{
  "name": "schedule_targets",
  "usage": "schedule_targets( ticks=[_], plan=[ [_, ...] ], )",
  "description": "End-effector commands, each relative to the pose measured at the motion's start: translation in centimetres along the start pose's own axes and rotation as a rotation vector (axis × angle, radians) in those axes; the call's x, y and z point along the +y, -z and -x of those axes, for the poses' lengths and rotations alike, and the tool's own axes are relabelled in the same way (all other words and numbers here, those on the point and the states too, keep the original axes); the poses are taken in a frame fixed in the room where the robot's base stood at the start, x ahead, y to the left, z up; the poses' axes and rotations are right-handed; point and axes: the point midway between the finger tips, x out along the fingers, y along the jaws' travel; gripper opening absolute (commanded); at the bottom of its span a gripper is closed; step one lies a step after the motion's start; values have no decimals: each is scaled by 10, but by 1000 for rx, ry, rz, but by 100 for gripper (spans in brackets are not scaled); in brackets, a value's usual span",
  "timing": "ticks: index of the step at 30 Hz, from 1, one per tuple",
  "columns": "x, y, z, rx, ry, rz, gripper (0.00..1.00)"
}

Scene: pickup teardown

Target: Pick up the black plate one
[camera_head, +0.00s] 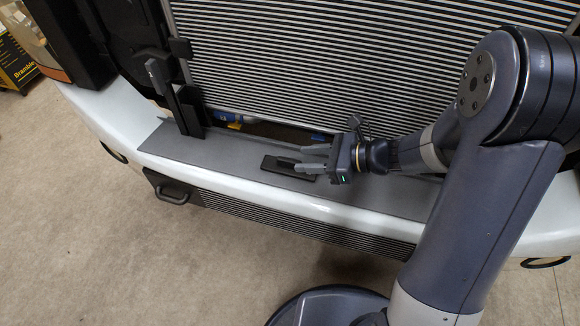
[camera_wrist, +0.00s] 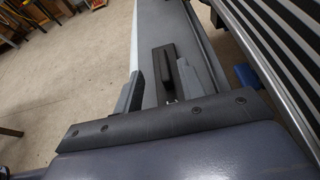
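The black plate (camera_head: 270,163) lies flat on the grey top strip of the white bumper, below the grille. In the wrist view the plate (camera_wrist: 156,55) is a dark narrow rectangle with a raised dark bar along it. My gripper (camera_head: 304,157) is open, with one grey finger toward the grille and the other over or beside the plate. In the wrist view the fingers of my gripper (camera_wrist: 160,86) stand apart on either side of the plate's near end. No grasp shows. I cannot tell the exact height of the fingertips above the plate.
The large striped grille (camera_head: 320,60) rises right behind the bumper. A black upright bracket (camera_head: 188,110) stands on the bumper (camera_head: 105,110) to the left. A black handle (camera_head: 173,194) sticks out below. Blue and yellow parts (camera_head: 235,121) sit in the gap. Open floor lies in front.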

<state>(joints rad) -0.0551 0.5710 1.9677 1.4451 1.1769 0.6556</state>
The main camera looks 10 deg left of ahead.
Motion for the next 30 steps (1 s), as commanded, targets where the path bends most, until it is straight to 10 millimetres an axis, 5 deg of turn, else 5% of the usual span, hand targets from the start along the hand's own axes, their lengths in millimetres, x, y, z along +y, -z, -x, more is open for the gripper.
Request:
schedule_targets(
  ticks=[13, 23, 30],
  plan=[
    [-2, 7, -50, 1, -3, 2, 38],
    [-3, 6, -56, 1, 1, 1, 38],
    [-3, 6, -56, 1, 1, 1, 19]
  ],
)
